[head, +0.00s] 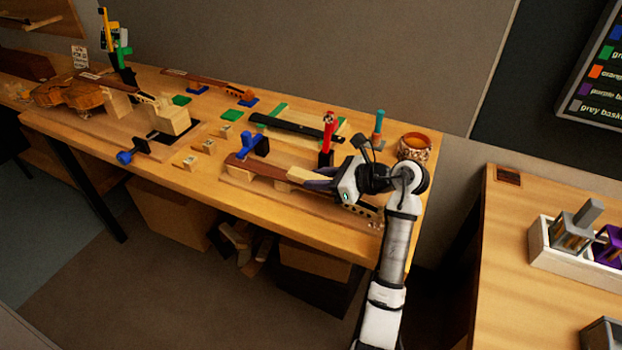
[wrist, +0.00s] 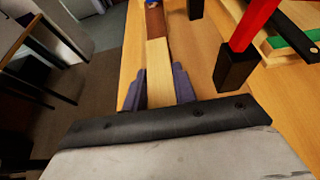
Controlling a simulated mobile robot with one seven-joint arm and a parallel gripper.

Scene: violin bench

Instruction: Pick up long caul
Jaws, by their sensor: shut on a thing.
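The long caul appears to be the pale wooden bar (wrist: 159,72) that runs between my two dark fingers in the wrist view. My gripper (wrist: 160,88) is shut on this bar, with one finger along each side. In the head view my gripper (head: 313,181) is low over the right part of the bench, and the bar's pale end (head: 299,174) sticks out to the left of it. A brown neck-like piece (head: 258,168) lies in line beyond the bar. My gripper hides the rest of the bar, and I cannot tell whether it touches what is below.
A red clamp (head: 327,137) with a black foot stands close behind my gripper. A blue clamp (head: 248,146) stands to its left. A black fingerboard-like strip (head: 296,126) and a round container (head: 414,149) are farther back. The bench's front edge is near.

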